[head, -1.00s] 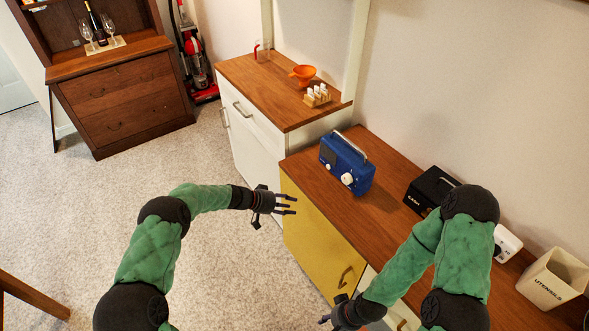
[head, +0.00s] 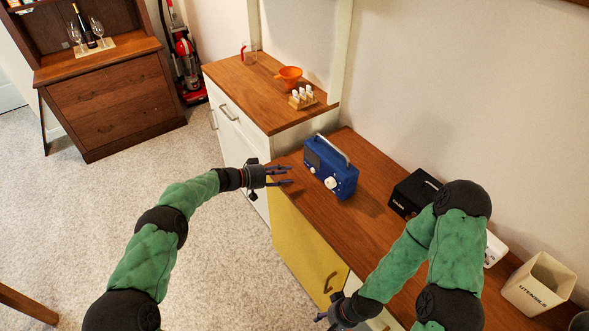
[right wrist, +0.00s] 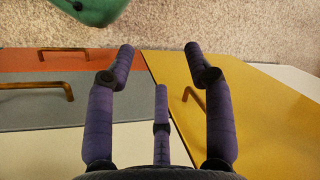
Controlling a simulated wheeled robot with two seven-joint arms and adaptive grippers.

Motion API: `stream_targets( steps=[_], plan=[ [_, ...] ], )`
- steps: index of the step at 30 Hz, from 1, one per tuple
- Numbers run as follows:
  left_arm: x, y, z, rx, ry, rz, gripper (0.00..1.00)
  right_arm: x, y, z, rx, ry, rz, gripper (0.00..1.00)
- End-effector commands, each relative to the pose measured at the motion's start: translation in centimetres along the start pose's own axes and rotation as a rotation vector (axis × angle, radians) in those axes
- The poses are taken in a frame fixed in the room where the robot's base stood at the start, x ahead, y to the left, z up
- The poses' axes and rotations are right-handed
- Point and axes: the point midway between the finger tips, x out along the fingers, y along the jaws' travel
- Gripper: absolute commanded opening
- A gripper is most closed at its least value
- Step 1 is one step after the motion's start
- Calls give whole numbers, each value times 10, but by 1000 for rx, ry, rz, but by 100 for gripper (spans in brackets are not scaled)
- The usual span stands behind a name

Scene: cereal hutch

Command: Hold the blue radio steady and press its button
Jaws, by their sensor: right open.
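The blue radio (head: 331,167) stands upright on the wooden counter (head: 375,218), with a light carrying handle on top. A round white knob (head: 331,183) and a smaller pale knob show on its front; I cannot tell which part is the button. My left gripper (head: 290,174) is just left of the radio, fingers spread and pointing at it, apart from it and empty. My right gripper (head: 322,318) is low in front of the cabinet doors, well below the radio. In the right wrist view its fingers (right wrist: 163,65) are apart with nothing between them.
A black box (head: 412,193), a white item and a utensils holder (head: 540,284) stand right of the radio. The left counter holds an orange cup (head: 289,77) and a small rack (head: 303,97). A yellow door (head: 300,245) is below the radio.

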Motion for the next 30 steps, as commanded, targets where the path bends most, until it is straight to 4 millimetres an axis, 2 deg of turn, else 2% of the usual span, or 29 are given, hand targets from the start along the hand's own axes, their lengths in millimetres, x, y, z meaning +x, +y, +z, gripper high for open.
stream_targets(
  steps=[1, 3, 4, 8, 11, 15, 20, 23, 26, 30],
  plan=[
    [0, 0, -1, 1, 1, 0, 39, 1, -2, -2, -12, -1, -1, 76],
    [0, 0, -1, 1, 1, 0, 39, 2, -6, -6, -46, -7, -5, 96],
    [0, 0, -1, 1, 1, 0, 39, 3, -9, -9, -69, -11, -8, 100],
    [0, 0, 0, 1, 1, 0, 39, 6, -30, -30, -240, -28, -18, 100],
    [0, 0, 0, 1, 1, 0, 39, 4, -54, -55, -428, -33, -19, 100],
    [0, 0, 0, 1, 1, 0, 39, -4, -93, -88, -703, -43, -7, 100],
    [0, 0, 0, 1, 1, 0, 39, -21, -140, -118, -1011, -56, 25, 100],
    [0, 0, 0, 1, 0, 0, 39, -39, -170, -140, -1179, -51, 55, 100],
    [0, 0, 0, 1, 0, 0, 39, -67, -200, -170, -1294, -18, 83, 100],
    [0, 0, 0, 1, 1, 0, 39, -114, -239, -208, -1415, 34, 120, 100]
  ],
)
